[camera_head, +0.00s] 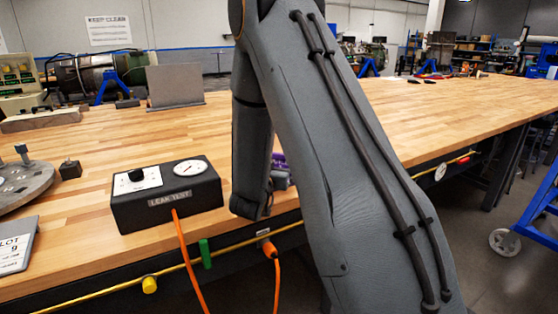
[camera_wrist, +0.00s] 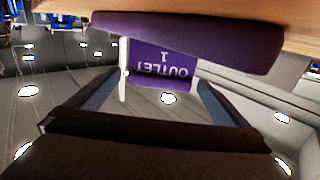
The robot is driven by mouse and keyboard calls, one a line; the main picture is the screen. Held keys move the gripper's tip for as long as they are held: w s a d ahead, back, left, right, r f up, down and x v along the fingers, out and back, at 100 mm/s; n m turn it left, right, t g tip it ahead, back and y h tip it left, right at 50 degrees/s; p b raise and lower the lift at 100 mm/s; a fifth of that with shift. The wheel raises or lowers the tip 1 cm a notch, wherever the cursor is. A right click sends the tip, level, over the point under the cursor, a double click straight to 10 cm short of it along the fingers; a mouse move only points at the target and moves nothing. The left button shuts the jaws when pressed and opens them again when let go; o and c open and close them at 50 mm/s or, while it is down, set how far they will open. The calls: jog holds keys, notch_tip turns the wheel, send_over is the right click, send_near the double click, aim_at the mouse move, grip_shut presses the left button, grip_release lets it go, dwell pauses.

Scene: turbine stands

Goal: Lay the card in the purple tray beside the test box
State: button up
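The black test box (camera_head: 166,193), marked LEAK TEST, stands near the front edge of the bench. Purple parts, likely of the purple tray (camera_head: 281,177), show just right of it, mostly hidden behind my arm. The wrist view is upside down. It shows a long rounded purple tray (camera_wrist: 190,40) at the bench edge and a purple plate lettered OUTLET 1 (camera_wrist: 160,72).
A grey piece with a white LOT 9 label (camera_head: 15,250) lies at the front left, near a round grey plate (camera_head: 22,186). A small dark block (camera_head: 70,169) and a grey upright panel (camera_head: 175,86) stand on the bench. An orange hose (camera_head: 187,262) hangs over the edge.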

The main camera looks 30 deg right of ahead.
dwell(0.3)
jog(key=shift+p+v, duration=0.65)
jog(key=shift+v, duration=2.9)
